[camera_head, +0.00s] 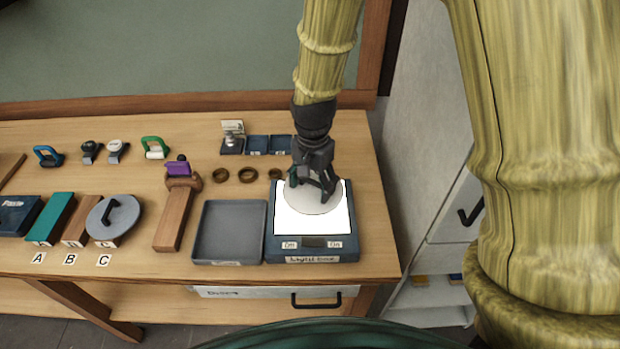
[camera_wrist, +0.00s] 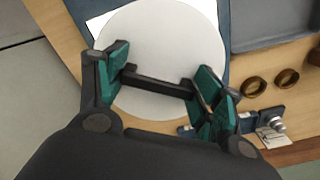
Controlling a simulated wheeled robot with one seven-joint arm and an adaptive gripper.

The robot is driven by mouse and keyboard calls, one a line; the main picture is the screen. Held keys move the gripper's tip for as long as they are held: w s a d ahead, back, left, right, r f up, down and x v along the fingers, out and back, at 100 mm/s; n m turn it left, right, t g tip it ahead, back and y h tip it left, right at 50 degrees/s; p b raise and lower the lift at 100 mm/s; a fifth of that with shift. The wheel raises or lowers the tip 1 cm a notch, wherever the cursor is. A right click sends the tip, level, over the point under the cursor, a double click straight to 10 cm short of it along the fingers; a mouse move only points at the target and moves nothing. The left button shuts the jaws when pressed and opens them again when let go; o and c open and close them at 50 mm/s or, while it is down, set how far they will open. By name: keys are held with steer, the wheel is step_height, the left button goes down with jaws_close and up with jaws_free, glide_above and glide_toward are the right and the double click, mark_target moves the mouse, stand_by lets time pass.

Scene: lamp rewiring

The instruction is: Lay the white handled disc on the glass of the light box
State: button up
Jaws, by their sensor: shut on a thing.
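The white handled disc (camera_head: 315,202) is at the light box in the head view, over the back part of its bright glass (camera_head: 290,222). The light box (camera_head: 310,250) is dark blue, with off and on labels at its front. My gripper (camera_head: 314,190) is above the disc. In the wrist view my gripper (camera_wrist: 160,85) is shut on the disc's dark bar handle (camera_wrist: 155,84), and the white disc (camera_wrist: 170,45) covers most of the glass (camera_wrist: 98,24). I cannot tell whether the disc touches the glass.
A grey tray (camera_head: 229,230) stands just left of the light box. Brown rings (camera_head: 248,175) and small blue boxes (camera_head: 257,144) lie behind. A grey handled disc (camera_head: 114,218) rests on block C further left. The table's right edge is close to the light box.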

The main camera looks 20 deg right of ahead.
mark_target(312, 188)
steer(key=f+b, duration=0.1)
steer(key=w+f, duration=0.1)
steer(key=f, duration=0.1)
steer(key=shift+w+f+b, duration=0.1)
steer(key=shift+w+b, duration=0.1)
steer(key=shift+b, duration=0.2)
steer(key=shift+s+f+b, duration=0.45)
steer(key=shift+f+b, duration=0.1)
steer(key=shift+b, duration=0.05)
steer(key=shift+w+f, duration=0.25)
steer(key=shift+f, duration=0.65)
steer(key=shift+s, duration=0.15)
steer(key=shift+a+p, duration=0.1)
steer(key=shift+p, duration=0.25)
steer(key=shift+f, duration=0.3)
stand_by(1.1)
steer(key=o, duration=1.2)
